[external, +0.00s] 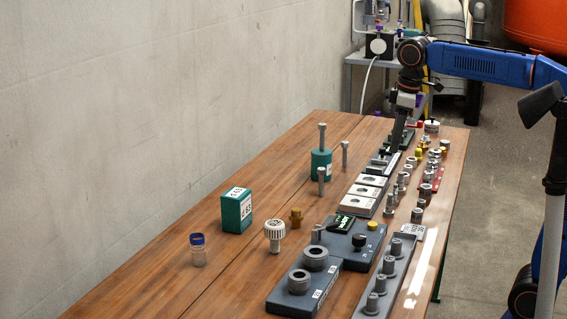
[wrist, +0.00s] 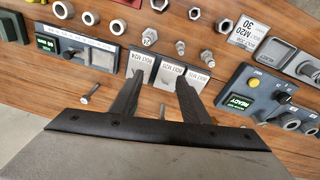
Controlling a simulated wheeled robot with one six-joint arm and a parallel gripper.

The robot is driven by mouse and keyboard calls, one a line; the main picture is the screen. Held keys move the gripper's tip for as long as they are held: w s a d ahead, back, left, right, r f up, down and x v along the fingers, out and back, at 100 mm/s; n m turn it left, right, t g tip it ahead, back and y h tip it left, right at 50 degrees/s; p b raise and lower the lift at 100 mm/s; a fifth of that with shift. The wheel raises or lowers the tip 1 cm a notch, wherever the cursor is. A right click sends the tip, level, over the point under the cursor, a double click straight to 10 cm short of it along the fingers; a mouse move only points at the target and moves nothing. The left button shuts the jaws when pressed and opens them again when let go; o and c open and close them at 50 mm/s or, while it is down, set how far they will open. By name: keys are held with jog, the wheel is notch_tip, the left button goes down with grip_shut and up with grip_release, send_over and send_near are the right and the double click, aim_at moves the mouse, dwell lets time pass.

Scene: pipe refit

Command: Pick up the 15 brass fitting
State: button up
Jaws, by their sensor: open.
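A brass fitting (external: 296,217) stands upright on the wooden table in the external view, left of the grey device with the yellow button. Smaller brass-coloured pieces (external: 418,153) stand among the metal parts near the far right side. No size mark is readable on any of them, so I cannot tell which is the 15. My gripper (external: 396,145) is over the far part of the table, well beyond the nearer brass fitting. In the wrist view my gripper (wrist: 160,82) is open and empty, its fingers spread in front of a labelled bolt rack. I cannot make out a brass fitting there.
Bare wood shows at the near left.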

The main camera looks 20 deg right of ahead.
jog(key=a+r+n+g, duration=0.15)
jog(key=a+n, duration=0.25)
jog(key=a, duration=1.2)
jog(key=n+h, duration=0.1)
jog(key=n, duration=0.3)
send_over(296, 209)
jog(key=f, duration=1.1)
jog(key=shift+d+f, duration=0.15)
jog(key=shift+d, duration=0.25)
jog(key=shift+a+f, duration=0.2)
jog(key=shift+f, duration=1.15)
jog(key=shift+a+f, duration=0.15)
jog(key=shift+f, duration=1.15)
jog(key=c, duration=1)
jog(key=shift+o, duration=0.2)
jog(key=shift+r, duration=0.15)
